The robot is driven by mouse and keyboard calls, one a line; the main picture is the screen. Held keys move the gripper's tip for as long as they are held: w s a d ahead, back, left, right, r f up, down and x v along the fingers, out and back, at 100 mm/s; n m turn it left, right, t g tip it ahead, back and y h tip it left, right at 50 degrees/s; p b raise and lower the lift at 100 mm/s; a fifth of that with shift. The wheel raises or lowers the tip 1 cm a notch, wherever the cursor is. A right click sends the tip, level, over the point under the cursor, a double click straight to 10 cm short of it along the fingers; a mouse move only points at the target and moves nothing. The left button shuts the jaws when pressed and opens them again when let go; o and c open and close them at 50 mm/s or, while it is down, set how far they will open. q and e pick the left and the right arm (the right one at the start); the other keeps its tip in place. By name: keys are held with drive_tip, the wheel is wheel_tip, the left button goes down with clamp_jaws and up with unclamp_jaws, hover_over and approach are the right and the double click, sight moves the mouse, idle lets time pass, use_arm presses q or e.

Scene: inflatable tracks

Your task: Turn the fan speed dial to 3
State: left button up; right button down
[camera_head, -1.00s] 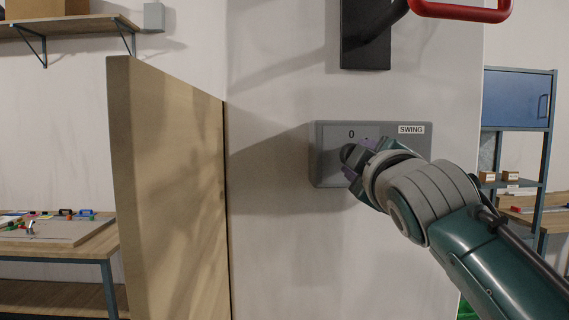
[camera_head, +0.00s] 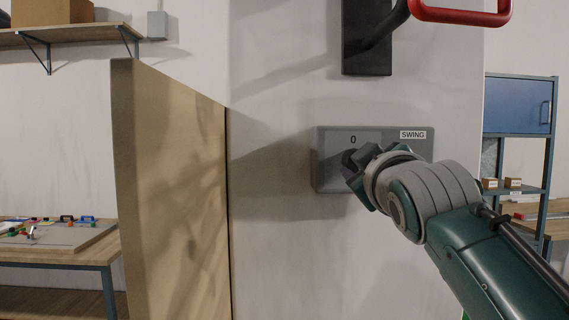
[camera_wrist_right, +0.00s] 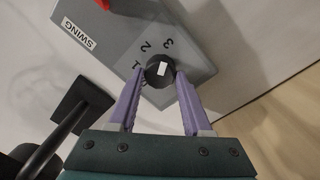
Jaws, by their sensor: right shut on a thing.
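The grey fan control box (camera_head: 330,180) is on the wall, with a "0" and a "SWING" label on its face. In the right wrist view, the black round dial (camera_wrist_right: 153,79) has a white mark that lies roughly upright in the picture, near the direction of the 3; I cannot tell the exact number it points at. The numbers 1, 2 and 3 show around it, and the 0 is partly hidden by a finger. My right gripper (camera_wrist_right: 159,74) is shut on the dial, one purple finger on each side. It also shows at the box in the head view (camera_head: 352,163). My left gripper is not in view.
A black wall mount (camera_head: 367,55) with a red-framed part (camera_head: 460,17) is above the box. A wooden panel (camera_head: 170,190) stands to the left. A workbench (camera_head: 60,250) and a blue cabinet (camera_head: 517,105) are farther off. The wall left of the box is clear.

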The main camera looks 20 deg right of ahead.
drive_tip(key=shift+c, duration=1.7)
unclamp_jaws()
drive_tip(key=b+v, duration=0.3)
drive_tip(key=v, duration=0.7)
